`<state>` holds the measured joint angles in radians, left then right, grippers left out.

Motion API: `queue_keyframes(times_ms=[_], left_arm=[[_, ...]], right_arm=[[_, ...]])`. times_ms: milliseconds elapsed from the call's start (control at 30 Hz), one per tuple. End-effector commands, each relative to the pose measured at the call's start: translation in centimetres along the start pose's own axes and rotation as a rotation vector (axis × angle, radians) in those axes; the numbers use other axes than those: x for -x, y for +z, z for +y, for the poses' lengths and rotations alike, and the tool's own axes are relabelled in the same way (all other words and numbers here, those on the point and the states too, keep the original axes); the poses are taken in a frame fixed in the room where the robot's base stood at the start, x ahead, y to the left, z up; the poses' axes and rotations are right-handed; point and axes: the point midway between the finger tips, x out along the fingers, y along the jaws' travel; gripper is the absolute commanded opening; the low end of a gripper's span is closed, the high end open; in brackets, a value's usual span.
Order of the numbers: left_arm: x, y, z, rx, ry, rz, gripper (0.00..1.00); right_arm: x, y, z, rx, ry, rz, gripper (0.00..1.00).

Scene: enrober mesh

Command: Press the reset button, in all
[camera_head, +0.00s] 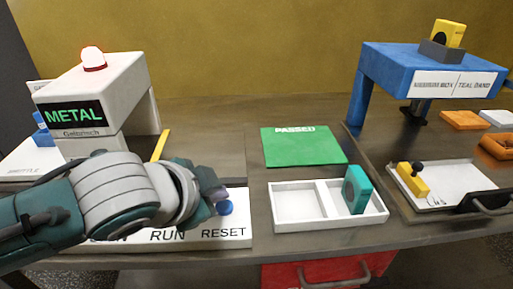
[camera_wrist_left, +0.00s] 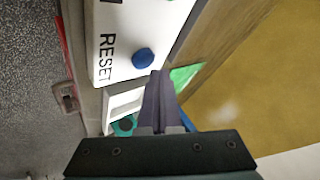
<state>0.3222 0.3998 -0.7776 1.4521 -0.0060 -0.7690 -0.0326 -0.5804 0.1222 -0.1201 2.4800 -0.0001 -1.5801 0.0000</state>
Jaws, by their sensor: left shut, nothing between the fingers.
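The blue reset button (camera_head: 225,208) sits on a white panel (camera_head: 238,235) above the printed word RESET. My left gripper (camera_head: 214,191) is shut and empty, with its fingertips just above and beside the button. In the left wrist view the button (camera_wrist_left: 143,58) shows whole, just off the dark fingertips (camera_wrist_left: 158,78). I cannot tell whether they touch it. My left arm hides part of the panel near the word RUN. The white detector (camera_head: 118,85) shows METAL in green, with a red lamp (camera_head: 93,59) on top. My right gripper is not in view.
Right of the panel are a green PASSED mat (camera_head: 300,147) and a white two-part tray (camera_head: 290,226) holding a teal block (camera_head: 356,189). A blue arch (camera_head: 405,67) and a white tray (camera_head: 450,200) with a yellow-black item (camera_head: 412,178) stand farther right. A yellow strip (camera_head: 160,146) lies behind my gripper.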

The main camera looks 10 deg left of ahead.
Motion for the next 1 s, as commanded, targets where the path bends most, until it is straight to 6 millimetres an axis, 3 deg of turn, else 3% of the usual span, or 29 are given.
queue_keyframes(times_ms=[1000], left_arm=[[-0.63,0.46,0.47,0.0,0.0,0.0,0.0]], right_arm=[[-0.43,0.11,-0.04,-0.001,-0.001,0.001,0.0]])
